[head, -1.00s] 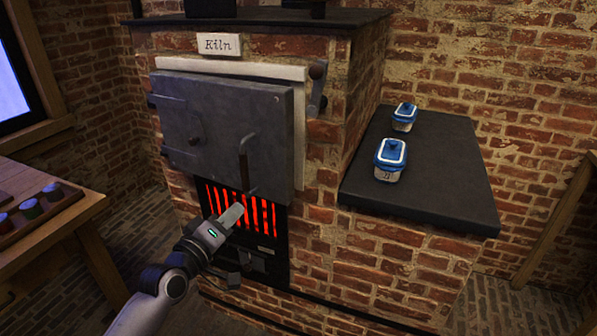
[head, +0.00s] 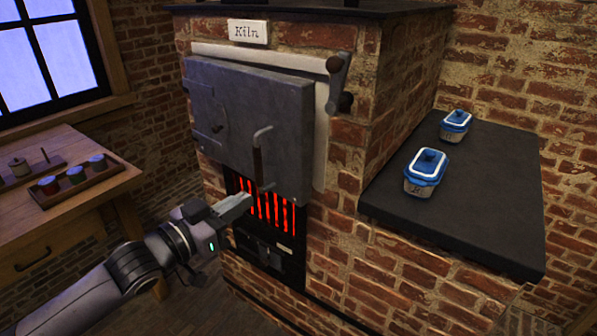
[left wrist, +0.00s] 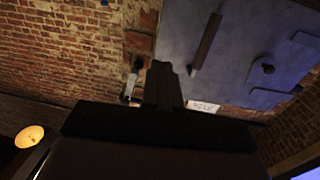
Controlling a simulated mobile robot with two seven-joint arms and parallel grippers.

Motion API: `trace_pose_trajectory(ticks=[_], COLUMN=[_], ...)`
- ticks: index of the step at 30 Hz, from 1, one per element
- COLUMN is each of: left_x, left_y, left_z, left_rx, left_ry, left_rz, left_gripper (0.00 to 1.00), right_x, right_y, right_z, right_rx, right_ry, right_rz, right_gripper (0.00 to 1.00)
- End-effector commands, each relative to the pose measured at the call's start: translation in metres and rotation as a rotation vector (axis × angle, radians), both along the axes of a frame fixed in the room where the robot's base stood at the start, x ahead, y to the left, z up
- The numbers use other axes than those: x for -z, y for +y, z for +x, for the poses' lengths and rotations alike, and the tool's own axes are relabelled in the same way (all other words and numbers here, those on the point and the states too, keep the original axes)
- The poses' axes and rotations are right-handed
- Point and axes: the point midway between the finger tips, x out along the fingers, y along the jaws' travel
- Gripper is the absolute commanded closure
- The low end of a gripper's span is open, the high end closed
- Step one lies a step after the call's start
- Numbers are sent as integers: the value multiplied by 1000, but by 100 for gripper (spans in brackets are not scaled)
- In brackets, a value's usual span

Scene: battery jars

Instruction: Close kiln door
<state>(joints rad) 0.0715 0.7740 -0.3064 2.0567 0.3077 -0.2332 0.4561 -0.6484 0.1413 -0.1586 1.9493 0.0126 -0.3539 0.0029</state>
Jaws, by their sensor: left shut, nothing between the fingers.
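The kiln door (head: 235,115) is a grey metal slab on the brick kiln (head: 345,165). In the head view it stands a little proud of its pale frame (head: 322,140), so it looks slightly ajar. Its upright handle (head: 258,160) is near the lower right of the door. My left gripper (head: 246,200) is shut and empty, in front of the glowing grate and just below and left of the handle; contact cannot be told. In the left wrist view the shut fingers (left wrist: 163,85) point up toward the door (left wrist: 245,50) and its handle (left wrist: 206,40). My right gripper is not in view.
A latch lever (head: 338,80) is on the frame's upper right. Red bars of the grate (head: 270,212) glow below the door. Two blue-rimmed containers (head: 425,172) stand on the dark side ledge (head: 480,200). A wooden table (head: 80,210) with a tray of small jars is at left.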

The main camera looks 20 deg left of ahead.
Motion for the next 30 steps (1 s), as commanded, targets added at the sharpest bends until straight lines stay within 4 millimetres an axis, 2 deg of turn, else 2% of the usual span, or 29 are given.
trace_pose_trajectory(ticks=[8, 24, 30], left_x=[-2, -1, 0], left_y=[-12, -48, -57], left_z=[26, 100, 118], left_rx=[-1, -1, -1], left_ry=[-2, 0, 1], left_rz=[-3, -3, -3], left_gripper=[100, 100, 100], right_x=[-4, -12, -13], right_y=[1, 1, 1], right_z=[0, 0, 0], right_rx=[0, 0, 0], right_ry=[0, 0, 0], right_rz=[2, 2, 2], right_gripper=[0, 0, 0])
